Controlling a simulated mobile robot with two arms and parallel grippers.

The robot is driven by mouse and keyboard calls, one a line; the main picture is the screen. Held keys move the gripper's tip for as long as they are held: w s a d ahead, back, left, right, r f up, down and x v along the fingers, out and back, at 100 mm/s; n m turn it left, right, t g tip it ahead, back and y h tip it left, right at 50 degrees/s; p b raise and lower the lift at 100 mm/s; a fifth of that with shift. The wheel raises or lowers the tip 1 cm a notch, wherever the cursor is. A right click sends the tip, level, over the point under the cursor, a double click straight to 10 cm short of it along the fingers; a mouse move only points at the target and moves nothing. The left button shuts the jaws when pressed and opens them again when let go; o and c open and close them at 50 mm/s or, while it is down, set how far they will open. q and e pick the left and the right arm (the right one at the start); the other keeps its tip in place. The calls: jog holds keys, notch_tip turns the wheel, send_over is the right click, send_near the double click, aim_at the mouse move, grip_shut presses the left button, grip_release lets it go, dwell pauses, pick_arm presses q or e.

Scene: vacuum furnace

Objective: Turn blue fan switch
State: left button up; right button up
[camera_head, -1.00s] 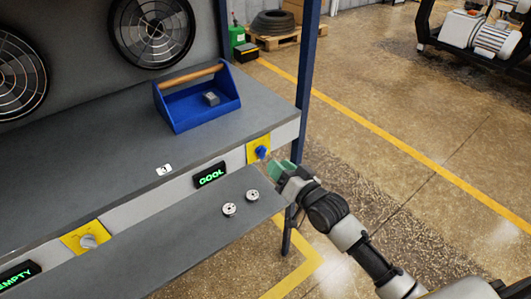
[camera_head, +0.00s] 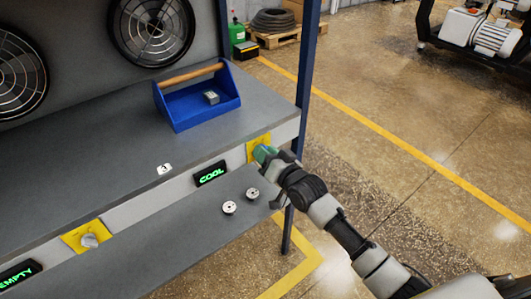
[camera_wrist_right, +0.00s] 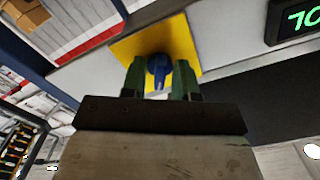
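The blue fan switch (camera_wrist_right: 158,72) sits on a yellow plate (camera_wrist_right: 190,42) in the right wrist view. The yellow plate also shows in the head view (camera_head: 252,148), on the front edge of the workbench. My right gripper (camera_wrist_right: 160,80) is at the switch, with one green finger on each side of the blue knob. Thin gaps seem to show between knob and fingers, so the fingers look open around it. In the head view my right gripper (camera_head: 266,154) hides the blue knob. My left gripper is not in view.
Two round metal parts (camera_head: 240,200) lie on the lower shelf (camera_head: 175,240). A blue toolbox (camera_head: 190,115) stands on the workbench. A second yellow plate with a grey knob (camera_head: 89,240) is farther left.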

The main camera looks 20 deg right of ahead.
jog(key=shift+r+n, duration=0.1)
jog(key=shift+n, duration=0.3)
jog(key=shift+n+p, duration=1.55)
jog(key=shift+n, duration=3.95)
jog(key=o, duration=0.6)
jog(key=shift+s, duration=0.1)
